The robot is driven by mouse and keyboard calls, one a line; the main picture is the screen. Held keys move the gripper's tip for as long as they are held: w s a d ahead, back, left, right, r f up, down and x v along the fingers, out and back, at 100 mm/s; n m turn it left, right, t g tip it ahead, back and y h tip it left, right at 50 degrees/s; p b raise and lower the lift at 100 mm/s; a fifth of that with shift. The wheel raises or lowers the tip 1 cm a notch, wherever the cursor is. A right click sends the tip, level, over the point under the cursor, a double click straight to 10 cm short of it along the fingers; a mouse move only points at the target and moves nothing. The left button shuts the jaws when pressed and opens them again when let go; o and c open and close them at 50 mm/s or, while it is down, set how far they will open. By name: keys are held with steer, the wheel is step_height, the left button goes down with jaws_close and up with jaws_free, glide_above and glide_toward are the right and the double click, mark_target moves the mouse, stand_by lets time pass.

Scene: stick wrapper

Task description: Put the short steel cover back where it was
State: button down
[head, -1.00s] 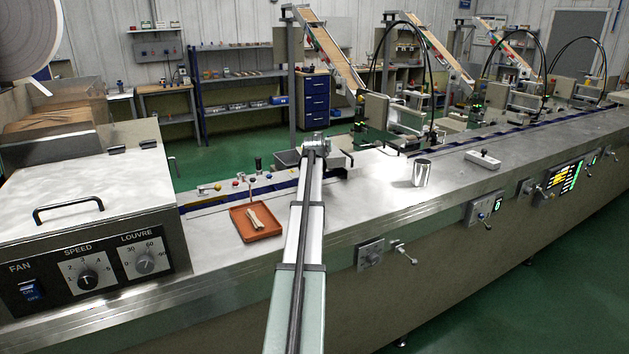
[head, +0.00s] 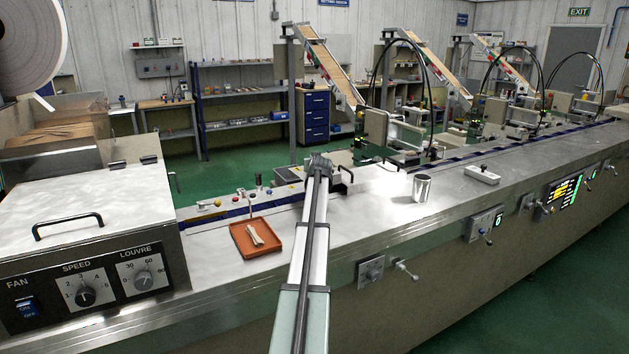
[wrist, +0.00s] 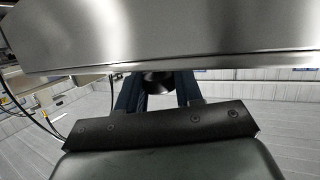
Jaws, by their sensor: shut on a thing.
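In the wrist view, a broad brushed-steel cover (wrist: 170,42) fills the top of the picture, with its straight lower edge running across. A dark round knob (wrist: 158,85) shows just under that edge. The two dark blue fingers of my gripper (wrist: 158,78) stand on either side of the knob and are shut on it. The cover's far side and any contact with the line are hidden. In the head view, my arm reaches over the steel machine top (head: 375,222), and its end hides the gripper and most of what it holds.
An orange tray (head: 241,245) with wooden sticks stands left of my arm. A steel can (head: 421,188) and a white block (head: 482,174) stand to the right. A box with a black handle (head: 80,190) stands at far left.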

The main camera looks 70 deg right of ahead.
steer(key=shift+f, duration=2.85)
steer(key=c, duration=0.7)
jaws_free()
steer(key=shift+f, duration=0.1)
steer(key=shift+c, duration=0.2)
steer(key=v, duration=1.2)
steer(key=shift+s, duration=0.1)
